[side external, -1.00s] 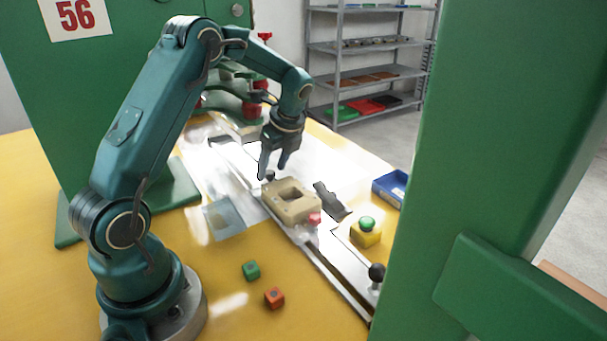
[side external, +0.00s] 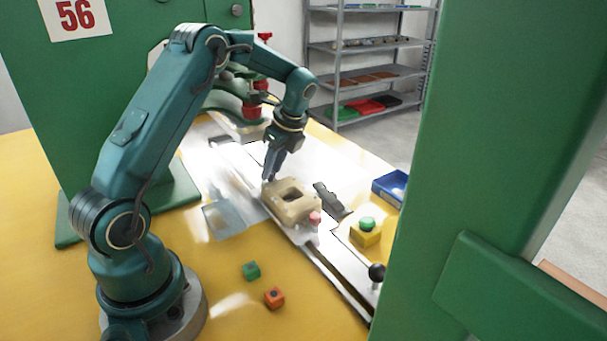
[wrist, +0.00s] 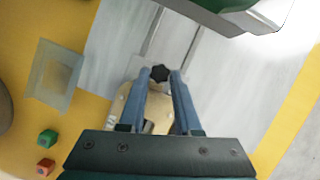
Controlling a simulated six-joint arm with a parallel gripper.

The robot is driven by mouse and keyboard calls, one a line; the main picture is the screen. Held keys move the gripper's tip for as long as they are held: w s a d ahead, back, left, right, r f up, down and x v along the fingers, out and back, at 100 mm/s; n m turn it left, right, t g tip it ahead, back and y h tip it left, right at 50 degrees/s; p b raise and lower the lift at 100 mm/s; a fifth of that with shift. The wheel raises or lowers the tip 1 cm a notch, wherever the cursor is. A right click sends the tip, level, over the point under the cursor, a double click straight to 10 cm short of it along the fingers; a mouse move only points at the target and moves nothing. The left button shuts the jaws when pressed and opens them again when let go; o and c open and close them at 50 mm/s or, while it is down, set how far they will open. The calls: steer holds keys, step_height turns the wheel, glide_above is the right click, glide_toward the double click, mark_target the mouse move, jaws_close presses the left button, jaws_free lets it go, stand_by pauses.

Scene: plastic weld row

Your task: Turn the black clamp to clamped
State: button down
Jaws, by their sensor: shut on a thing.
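The black clamp shows as a dark lobed knob (wrist: 159,73) between my fingertips in the wrist view. It sits at the far end of the beige block (side external: 292,203), which has a square opening in its top. My gripper (side external: 271,177) points down at that end of the block, its jaws shut on the black clamp. In the side view the fingers hide most of the clamp. I cannot tell from these frames how far it is turned.
The block sits on a metal rail with a black ball knob (side external: 377,272). A pink knob (side external: 315,218) is at the block's near end. A green-topped yellow button box (side external: 366,232) and blue bin (side external: 391,187) stand right. Green (side external: 251,271) and orange (side external: 274,298) cubes lie in front.

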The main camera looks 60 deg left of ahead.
steer(key=n, duration=0.2)
steer(key=n+g, duration=0.1)
steer(key=n, duration=0.1)
steer(key=shift+w+a+h, duration=0.15)
steer(key=shift+w+h, duration=0.05)
steer(key=shift+h, duration=0.2)
steer(key=n+g+h, duration=0.1)
steer(key=n, duration=0.3)
steer(key=shift+w+a+n, duration=0.1)
steer(key=shift+n, duration=0.2)
steer(key=shift+n+g+h, duration=0.3)
steer(key=c, duration=0.6)
jaws_free()
